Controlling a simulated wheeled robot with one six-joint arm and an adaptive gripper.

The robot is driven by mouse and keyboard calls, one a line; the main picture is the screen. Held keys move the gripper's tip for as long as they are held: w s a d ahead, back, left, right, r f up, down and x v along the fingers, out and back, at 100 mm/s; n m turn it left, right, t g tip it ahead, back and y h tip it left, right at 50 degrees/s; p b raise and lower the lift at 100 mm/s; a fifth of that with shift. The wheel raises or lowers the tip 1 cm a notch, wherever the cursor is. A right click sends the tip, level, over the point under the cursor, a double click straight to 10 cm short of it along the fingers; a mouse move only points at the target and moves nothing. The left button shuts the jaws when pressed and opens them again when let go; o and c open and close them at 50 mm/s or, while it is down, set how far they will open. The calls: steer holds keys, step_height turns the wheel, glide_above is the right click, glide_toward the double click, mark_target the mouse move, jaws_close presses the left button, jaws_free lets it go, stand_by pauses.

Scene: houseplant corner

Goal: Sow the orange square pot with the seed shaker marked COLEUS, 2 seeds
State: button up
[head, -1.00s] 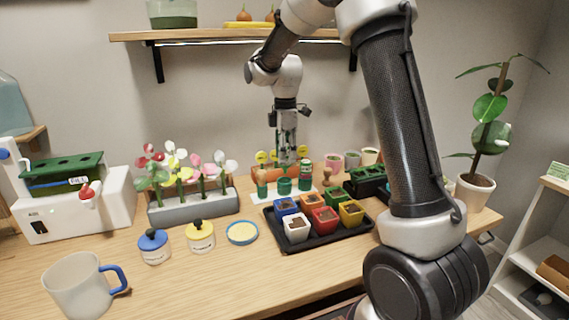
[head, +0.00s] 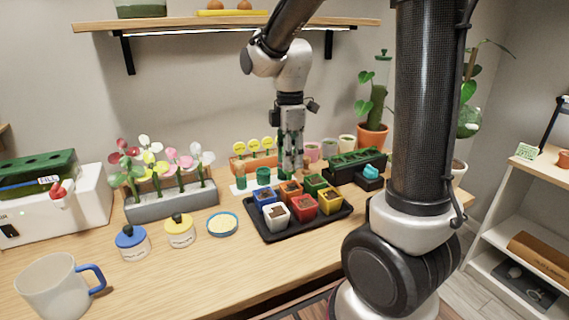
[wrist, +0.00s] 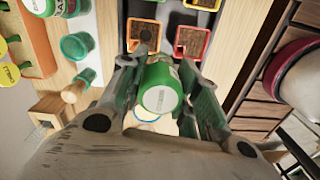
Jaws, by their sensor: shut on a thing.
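My gripper (head: 291,168) is shut on a seed shaker (wrist: 160,88) with a green cap. In the wrist view the cap faces the camera, and its lettering is too small to read. In the head view the shaker is mostly hidden by the fingers. The orange square pot (head: 291,197) stands in the back row of the black tray, between the blue and green pots. It holds brown soil and also shows in the wrist view (wrist: 131,35), just beyond the shaker. My gripper is above the back of the tray, close to the orange pot.
The black tray (head: 268,236) also holds white, red (head: 303,209) and yellow pots. Behind it are a green cup (head: 263,176) and another green-capped shaker (wrist: 42,5). Jars, a dish (head: 222,224) and a flower planter (head: 172,203) stand left.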

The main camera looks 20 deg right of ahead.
steer(key=shift+w+d+f, duration=0.35)
steer(key=shift+w+f, duration=0.05)
steer(key=shift+f, duration=0.25)
steer(key=shift+w+d+f, duration=0.35)
steer(key=shift+w+f, duration=0.05)
steer(key=shift+f, duration=0.2)
steer(key=shift+w+d+f, duration=0.35)
steer(key=shift+w+f, duration=0.05)
steer(key=shift+f, duration=0.25)
steer(key=shift+f, duration=0.6)
stand_by(0.9)
steer(key=shift+r, duration=0.1)
step_height(320, 180, up, 7)
stand_by(0.8)
stand_by(0.4)
steer(key=shift+f, duration=3)
